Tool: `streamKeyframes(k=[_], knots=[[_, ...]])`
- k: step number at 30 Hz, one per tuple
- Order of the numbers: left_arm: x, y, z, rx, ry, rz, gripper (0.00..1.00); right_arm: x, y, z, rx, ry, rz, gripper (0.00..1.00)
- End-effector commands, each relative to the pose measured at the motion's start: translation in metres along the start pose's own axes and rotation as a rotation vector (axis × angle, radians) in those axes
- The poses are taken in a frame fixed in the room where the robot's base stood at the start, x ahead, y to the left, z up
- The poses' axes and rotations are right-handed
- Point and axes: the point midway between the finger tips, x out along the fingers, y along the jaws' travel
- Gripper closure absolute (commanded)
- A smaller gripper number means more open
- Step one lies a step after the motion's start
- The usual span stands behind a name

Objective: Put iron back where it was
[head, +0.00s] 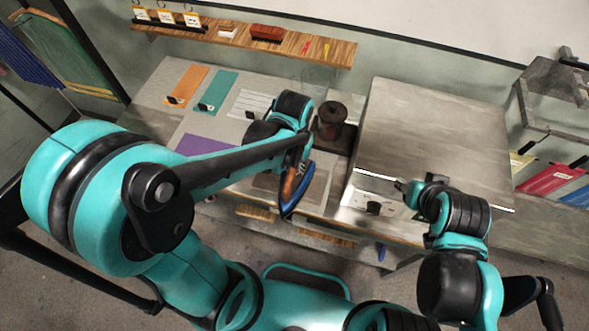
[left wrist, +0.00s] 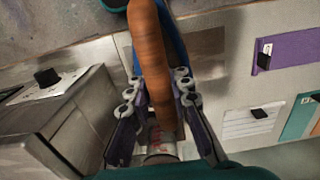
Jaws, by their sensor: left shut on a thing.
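The iron (head: 297,190) has a dark blue body and an orange-brown wooden handle. My left gripper (head: 300,150) is shut on it and holds it over the front part of the bench, beside the grey metal box. In the left wrist view the wooden handle (left wrist: 150,60) runs between the two fingers (left wrist: 160,135), with blue showing behind it. A brownish metal plate (head: 262,184) lies on the bench beside the iron and is partly hidden by it. My right gripper (head: 412,192) is by the front of the grey box; its finger opening is unclear.
The large grey metal box (head: 435,135) stands right of the iron. A dark spool (head: 332,118) stands behind it. Colored cards (head: 187,84) lie on the bench at the left. A wooden shelf (head: 215,36) is on the back wall. A wire-handled bin (head: 555,100) is at far right.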

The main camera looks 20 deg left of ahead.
Motion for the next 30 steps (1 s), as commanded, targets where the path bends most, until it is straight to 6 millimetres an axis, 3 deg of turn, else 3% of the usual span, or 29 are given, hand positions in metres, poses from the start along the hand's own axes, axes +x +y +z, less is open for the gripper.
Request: streamKeyframes(k=[6, 13, 19, 30], knots=[[0.029, -0.01, -0.045, -0.003, 0.0, 0.0, 1.0, 0.007, 0.0, 0.005, 0.0, 0.0, 0.0, 0.6], [0.049, -0.018, -0.08, -0.001, 0.0, 0.0, 1.0, 0.01, 0.0, 0.007, 0.0, 0.0, 0.0, 0.6], [0.057, -0.02, -0.09, 0.0, 0.0, 0.0, 1.0, 0.01, 0.0, 0.007, 0.0, 0.0, 0.0, 0.6], [0.095, -0.021, -0.089, 0.0, 0.0, 0.0, 1.0, 0.015, 0.0, 0.011, 0.0, 0.0, 0.0, 0.6]])
